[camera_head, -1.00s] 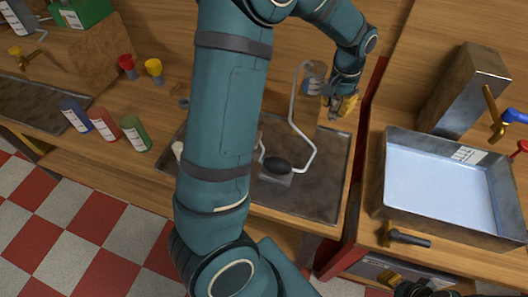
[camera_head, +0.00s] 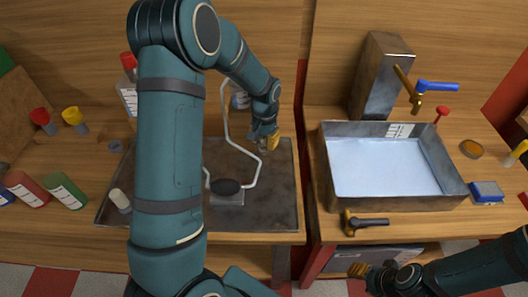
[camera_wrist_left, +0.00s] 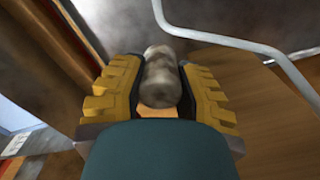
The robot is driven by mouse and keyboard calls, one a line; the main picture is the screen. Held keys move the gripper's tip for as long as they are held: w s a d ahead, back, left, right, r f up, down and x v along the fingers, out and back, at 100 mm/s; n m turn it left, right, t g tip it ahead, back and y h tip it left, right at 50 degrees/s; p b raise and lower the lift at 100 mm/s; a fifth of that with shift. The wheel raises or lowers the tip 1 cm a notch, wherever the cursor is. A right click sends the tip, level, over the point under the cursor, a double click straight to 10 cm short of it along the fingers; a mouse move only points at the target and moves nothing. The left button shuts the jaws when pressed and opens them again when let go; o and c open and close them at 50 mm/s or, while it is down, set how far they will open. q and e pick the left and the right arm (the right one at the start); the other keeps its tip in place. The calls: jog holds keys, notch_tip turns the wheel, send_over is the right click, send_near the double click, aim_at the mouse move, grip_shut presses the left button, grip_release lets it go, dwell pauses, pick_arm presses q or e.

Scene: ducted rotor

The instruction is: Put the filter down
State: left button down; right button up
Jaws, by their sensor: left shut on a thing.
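My left gripper (camera_head: 264,138) is over the back right part of the dark metal tray (camera_head: 278,205). In the left wrist view the gripper (camera_wrist_left: 160,85) is shut on a mottled grey-white rounded cylinder, the filter (camera_wrist_left: 161,75), held between its yellow ribbed fingers. In the head view the fingers mostly hide the filter. I cannot tell whether it touches the tray. My right gripper (camera_head: 358,271) is low at the front, beside the bench edge; its jaw opening is unclear.
A small pale cylinder (camera_head: 120,200) is at the tray's left. Right of a red-edged divider is a water-filled basin (camera_head: 325,175).

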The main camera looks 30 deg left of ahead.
aim_at(264, 151)
pick_arm(q)
jog(key=shift+f+b, duration=0.35)
jog(key=shift+f, duration=1.95)
jog(key=shift+f, duration=0.1)
jog(key=c, duration=0.7)
grip_release()
jog(key=shift+c, duration=0.2)
notch_tip(264, 151, up, 12)
jog(key=shift+r+p, duration=0.15)
jog(key=shift+p, duration=0.85)
